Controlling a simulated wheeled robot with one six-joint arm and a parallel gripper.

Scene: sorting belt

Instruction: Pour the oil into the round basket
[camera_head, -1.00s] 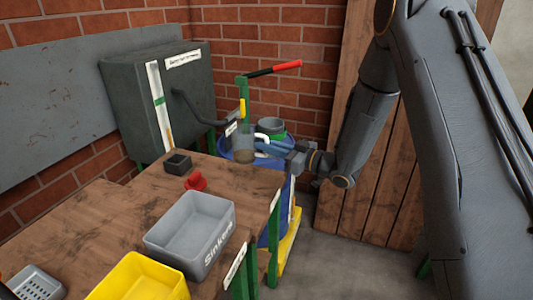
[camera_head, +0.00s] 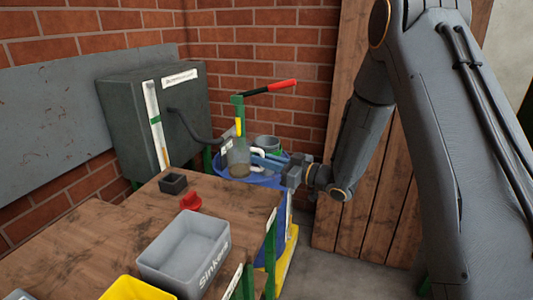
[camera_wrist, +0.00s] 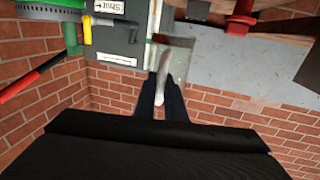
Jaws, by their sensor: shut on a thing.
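My gripper (camera_head: 268,160) is shut on the pale handle of a clear grey jug (camera_head: 238,158). The lower part of the jug looks brownish, perhaps the oil. The jug is over or in front of a blue drum (camera_head: 275,181) just past the table's far right corner. In the wrist view the white handle (camera_wrist: 163,72) sits between my dark fingers (camera_wrist: 161,95), with the greyish jug (camera_wrist: 181,55) beyond. A round grey-green container (camera_head: 266,143) is behind the jug; I cannot tell if it is the round basket.
A green post with a red-handled lever (camera_head: 268,87) rises behind the jug. A dark cabinet (camera_head: 187,118) stands at left. The wooden table (camera_head: 100,235) holds a grey Sinkers bin (camera_head: 158,268), yellow bin (camera_head: 135,290), red piece (camera_head: 190,202) and small dark box (camera_head: 173,184).

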